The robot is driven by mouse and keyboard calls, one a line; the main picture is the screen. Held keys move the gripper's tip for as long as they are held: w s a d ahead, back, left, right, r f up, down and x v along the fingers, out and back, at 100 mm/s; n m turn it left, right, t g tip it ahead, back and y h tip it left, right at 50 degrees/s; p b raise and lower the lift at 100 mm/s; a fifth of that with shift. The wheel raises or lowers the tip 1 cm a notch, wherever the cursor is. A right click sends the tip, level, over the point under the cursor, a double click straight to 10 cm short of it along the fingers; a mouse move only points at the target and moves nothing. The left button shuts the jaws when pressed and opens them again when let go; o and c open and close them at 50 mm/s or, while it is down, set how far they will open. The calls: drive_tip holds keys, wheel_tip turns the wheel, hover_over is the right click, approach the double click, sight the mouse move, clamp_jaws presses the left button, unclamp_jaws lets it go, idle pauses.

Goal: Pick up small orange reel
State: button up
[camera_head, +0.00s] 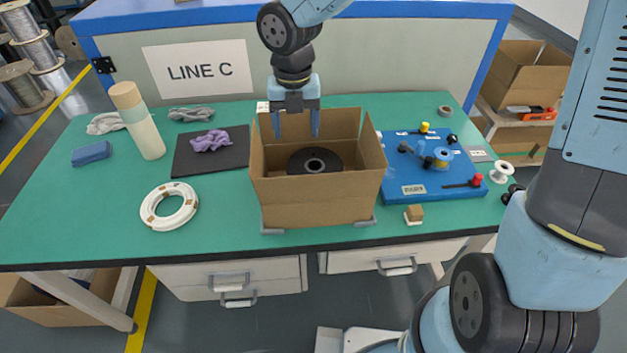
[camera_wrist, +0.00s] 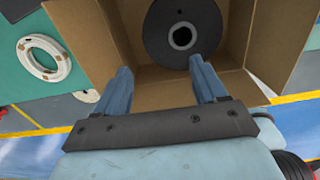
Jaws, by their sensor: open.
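I cannot make out a small orange reel in either view. A black reel (camera_head: 315,161) with a pale hub lies flat inside an open cardboard box (camera_head: 318,203). It also shows in the wrist view (camera_wrist: 160,48), beyond my fingertips. My gripper (camera_head: 297,132) points down at the back left part of the box, with its fingers spread apart and nothing between them. In the wrist view my gripper (camera_wrist: 160,70) is apart from the reel. The floor of the box is partly hidden by its front wall in the head view.
A blue board (camera_head: 437,185) with knobs and levers lies right of the box, and a small white reel (camera_head: 502,172) stands beyond it. Left are a white cable coil (camera_head: 148,208), a black mat (camera_head: 190,165) with purple cloth and a cream bottle (camera_head: 146,135). Green tabletop is clear at front left.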

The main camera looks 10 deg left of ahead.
sight(297, 167)
wheel_tip(297, 167, down, 14)
drive_tip(key=shift+a+r, duration=0.1)
idle(0.7)
drive_tip(key=shift+c, duration=0.3)
drive_tip(key=c, duration=0.9)
